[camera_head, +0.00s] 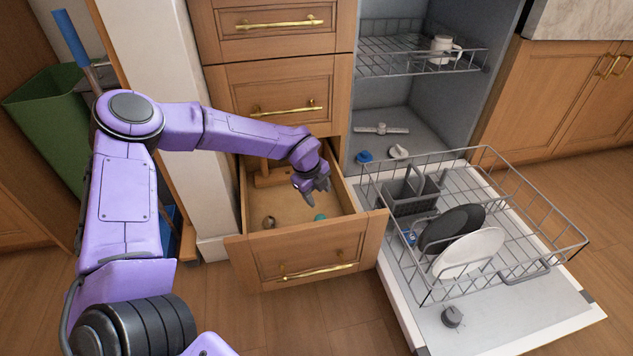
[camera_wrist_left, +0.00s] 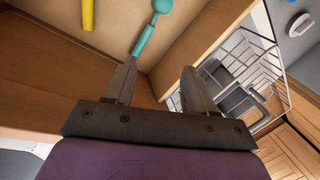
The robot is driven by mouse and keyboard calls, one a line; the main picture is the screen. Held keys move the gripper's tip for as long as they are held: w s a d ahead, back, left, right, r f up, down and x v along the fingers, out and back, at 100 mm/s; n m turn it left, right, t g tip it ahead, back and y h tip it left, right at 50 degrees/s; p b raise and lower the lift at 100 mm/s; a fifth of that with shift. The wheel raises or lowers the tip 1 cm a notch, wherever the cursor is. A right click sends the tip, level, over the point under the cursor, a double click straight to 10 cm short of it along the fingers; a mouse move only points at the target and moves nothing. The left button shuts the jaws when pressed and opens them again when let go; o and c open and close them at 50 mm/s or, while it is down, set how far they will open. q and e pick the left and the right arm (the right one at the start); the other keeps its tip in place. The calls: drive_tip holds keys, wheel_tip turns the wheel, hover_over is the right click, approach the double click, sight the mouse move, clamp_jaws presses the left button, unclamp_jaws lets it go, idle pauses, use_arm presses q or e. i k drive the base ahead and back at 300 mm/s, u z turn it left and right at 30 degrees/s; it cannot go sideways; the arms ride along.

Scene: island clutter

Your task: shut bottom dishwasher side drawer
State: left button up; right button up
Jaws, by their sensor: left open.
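The bottom drawer (camera_head: 305,253) beside the dishwasher is pulled out, with a brass handle (camera_head: 318,272) across its wooden front. My left gripper (camera_head: 314,194) is open and empty above the drawer's right part. In the left wrist view, the open fingers (camera_wrist_left: 155,90) show over the drawer, near its wooden side wall (camera_wrist_left: 200,40). A teal utensil (camera_wrist_left: 152,28) lies in the drawer just past the fingertips. A yellow item (camera_wrist_left: 87,14) lies left of it. I cannot tell whether the fingers touch the drawer. My right gripper is not in view.
The open dishwasher door (camera_head: 510,325) stands right of the drawer, with its lower rack (camera_head: 505,190) pulled out. The rack holds a dark plate (camera_head: 450,228), a white plate (camera_head: 470,252) and a grey basket (camera_head: 412,195). Closed drawers (camera_head: 285,90) are above. The floor (camera_head: 290,325) in front is clear.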

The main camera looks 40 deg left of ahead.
sight(299, 251)
drive_tip(key=u, duration=1.1)
